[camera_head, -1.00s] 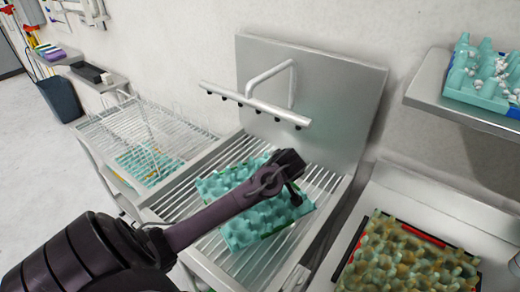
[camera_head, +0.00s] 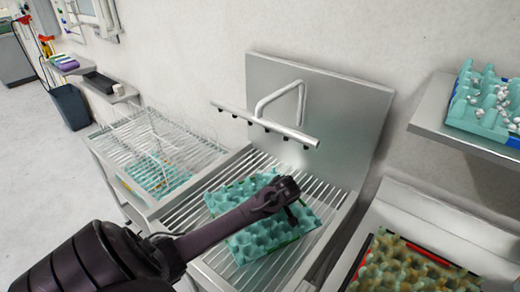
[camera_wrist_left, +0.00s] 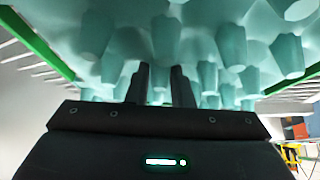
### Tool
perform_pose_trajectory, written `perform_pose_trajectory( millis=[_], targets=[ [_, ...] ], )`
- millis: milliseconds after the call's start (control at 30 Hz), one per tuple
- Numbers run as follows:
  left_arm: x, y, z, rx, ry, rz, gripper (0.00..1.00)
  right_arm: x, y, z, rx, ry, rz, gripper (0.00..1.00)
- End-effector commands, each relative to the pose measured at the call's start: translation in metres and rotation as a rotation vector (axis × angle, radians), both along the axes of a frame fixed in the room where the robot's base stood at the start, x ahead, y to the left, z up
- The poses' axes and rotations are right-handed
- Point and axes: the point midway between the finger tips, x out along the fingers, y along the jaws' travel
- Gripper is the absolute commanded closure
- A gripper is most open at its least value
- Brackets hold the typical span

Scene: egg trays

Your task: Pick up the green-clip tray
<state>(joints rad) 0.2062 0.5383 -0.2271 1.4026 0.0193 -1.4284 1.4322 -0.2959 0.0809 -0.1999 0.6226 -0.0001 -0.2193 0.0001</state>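The green-clip tray is a teal, bumpy egg tray (camera_head: 250,246) lying tilted on the slatted steel rack below the faucet. In the left wrist view the tray (camera_wrist_left: 100,40) fills the upper part, its knobs near the camera. Green clips (camera_wrist_left: 38,42) run along its left and right edges there. My left gripper (camera_head: 292,212) is over the tray in the head view and hides part of it. In the wrist view its two fingers (camera_wrist_left: 163,75) are apart among the knobs, with a knob showing between them; contact is unclear. My right gripper is out of view.
A dirty brown tray (camera_head: 400,272) with a red edge sits at the lower right. Another teal tray with white bits (camera_head: 484,110) stands on the right shelf. A wire rack (camera_head: 150,150) is at left. The faucet bar (camera_head: 265,124) hangs behind the tray.

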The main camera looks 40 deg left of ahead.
Motion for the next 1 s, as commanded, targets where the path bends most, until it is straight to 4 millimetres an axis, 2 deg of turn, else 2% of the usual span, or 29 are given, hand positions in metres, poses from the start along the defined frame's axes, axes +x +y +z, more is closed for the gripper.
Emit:
perform_pose_trajectory(
  millis=[33, 133, 467, 667, 967, 1000],
  targets=[
    [0.0, 0.0, 0.0, 0.0, 0.0, 0.0, 0.86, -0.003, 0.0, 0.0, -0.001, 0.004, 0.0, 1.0],
    [0.0, 0.0, 0.0, 0.0, 0.0, 0.0, 1.0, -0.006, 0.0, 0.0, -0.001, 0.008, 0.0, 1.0],
    [0.0, 0.0, 0.001, 0.0, -0.001, 0.0, 1.0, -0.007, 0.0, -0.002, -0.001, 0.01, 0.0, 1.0],
    [-0.004, -0.001, 0.005, -0.001, -0.001, -0.001, 1.0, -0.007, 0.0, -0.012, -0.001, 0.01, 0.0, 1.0],
    [-0.002, -0.001, 0.065, -0.001, -0.007, -0.001, 1.0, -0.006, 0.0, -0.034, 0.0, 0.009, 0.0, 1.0],
    [-0.007, -0.001, 0.069, -0.001, -0.001, -0.001, 1.0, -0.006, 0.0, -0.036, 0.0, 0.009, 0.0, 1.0]
  ],
)
